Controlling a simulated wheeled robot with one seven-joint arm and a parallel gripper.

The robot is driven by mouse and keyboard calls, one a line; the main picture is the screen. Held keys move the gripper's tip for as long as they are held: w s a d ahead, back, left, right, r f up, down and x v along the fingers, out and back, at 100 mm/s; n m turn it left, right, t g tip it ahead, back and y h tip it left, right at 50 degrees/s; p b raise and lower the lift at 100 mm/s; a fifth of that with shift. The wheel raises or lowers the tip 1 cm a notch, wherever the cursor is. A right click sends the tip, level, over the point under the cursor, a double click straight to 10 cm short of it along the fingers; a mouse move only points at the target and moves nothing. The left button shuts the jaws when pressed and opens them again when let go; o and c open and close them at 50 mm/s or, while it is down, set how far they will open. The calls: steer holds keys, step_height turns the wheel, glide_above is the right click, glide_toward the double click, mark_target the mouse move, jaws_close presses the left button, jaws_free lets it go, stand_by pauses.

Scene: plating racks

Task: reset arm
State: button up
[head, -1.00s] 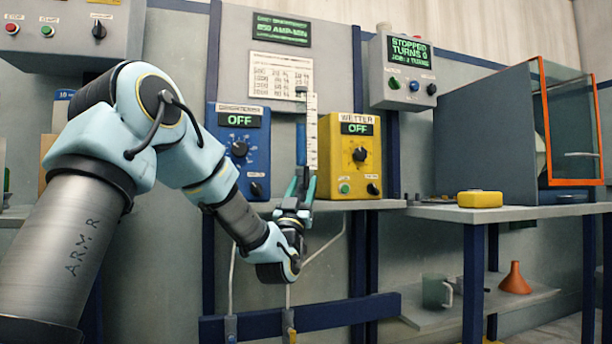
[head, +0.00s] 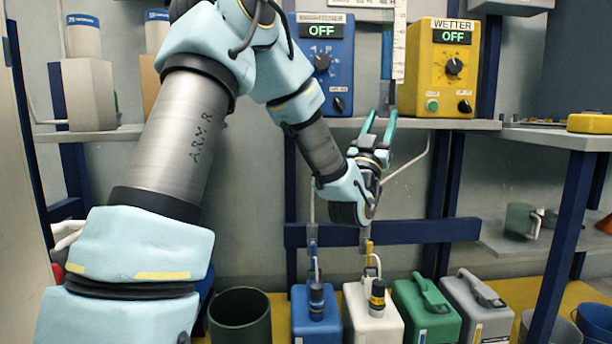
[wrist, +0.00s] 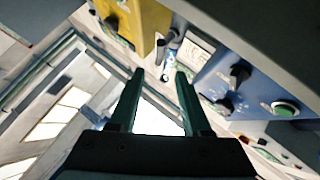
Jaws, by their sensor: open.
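My gripper (head: 379,127) is open and empty, with its two green fingers pointing upward. In the head view it is in front of the shelf edge, below and between the blue box (head: 324,75) and the yellow WETTER box (head: 440,72). Both boxes show OFF. In the wrist view the two fingers (wrist: 158,85) stand apart with nothing between them. The yellow box (wrist: 145,20) is at the top and the blue box (wrist: 255,80) at the right there.
Blue, white, green and grey jugs (head: 427,312) stand on the floor below my arm, beside a dark green bucket (head: 240,318). A blue rail (head: 420,231) runs behind my wrist. A side table (head: 560,138) stands at the right.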

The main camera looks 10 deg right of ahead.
steer(key=w+a+f+n+g+y+p, duration=0.1)
steer(key=w+a+f+g+y+p, duration=0.2)
steer(key=a+f+y, duration=0.4)
steer(key=w+a+f+n+g+y+p, duration=0.1)
steer(key=w+a+f+g+y, duration=0.3)
steer(key=a+f, duration=0.45)
steer(key=s+a+f+n+g+y+p, duration=0.2)
steer(key=s+a+f+n+g+y, duration=0.15)
steer(key=s+a+g, duration=0.45)
steer(key=s+a+f+n+g+y+p, duration=0.25)
steer(key=s+a+f, duration=0.25)
steer(key=s+a, duration=0.7)
steer(key=w+p+v, duration=0.3)
steer(key=p+v, duration=1.5)
steer(key=w+d+r+p+v, duration=0.1)
steer(key=w+p+v, duration=0.3)
steer(key=p+v, duration=1.5)
steer(key=shift+r+m+g, duration=0.4)
steer(key=shift+r+g, duration=0.05)
